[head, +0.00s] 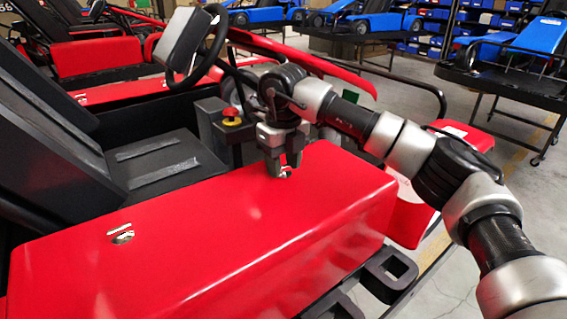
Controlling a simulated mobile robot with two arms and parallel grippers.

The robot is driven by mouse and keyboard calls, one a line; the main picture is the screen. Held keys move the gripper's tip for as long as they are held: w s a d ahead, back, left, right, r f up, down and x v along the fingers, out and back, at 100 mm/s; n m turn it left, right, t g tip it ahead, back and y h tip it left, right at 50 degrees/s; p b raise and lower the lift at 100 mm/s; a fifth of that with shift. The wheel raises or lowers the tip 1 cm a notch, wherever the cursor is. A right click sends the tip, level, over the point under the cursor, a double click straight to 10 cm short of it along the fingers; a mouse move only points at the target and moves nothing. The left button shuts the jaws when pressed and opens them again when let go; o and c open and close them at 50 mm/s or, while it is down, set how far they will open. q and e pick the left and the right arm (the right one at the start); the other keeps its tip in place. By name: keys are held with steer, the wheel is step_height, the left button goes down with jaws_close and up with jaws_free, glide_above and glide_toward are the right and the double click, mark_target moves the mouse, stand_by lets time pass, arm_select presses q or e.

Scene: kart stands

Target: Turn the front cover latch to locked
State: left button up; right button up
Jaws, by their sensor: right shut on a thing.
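The red cover (230,235) of the kart's side box lies across the lower middle of the head view. My right gripper (279,170) points down at the cover's far end, on the steering wheel side. It is shut on the front cover latch (288,173), a small silver piece mostly hidden by the fingers. I cannot tell which way this latch is turned. A second silver latch (123,237) sits at the cover's near left end, apart from my gripper, beside a small pale label. My left gripper is not in view.
A black seat (160,165) is left of the cover. A black bumper frame (390,272) runs along the right. Blue karts (515,52) stand behind.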

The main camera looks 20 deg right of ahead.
steer(key=shift+r, duration=0.1)
stand_by(0.4)
steer(key=o, duration=0.9)
step_height(320, 180, up, 11)
steer(key=shift+f+b, duration=0.15)
steer(key=shift+b, duration=0.4)
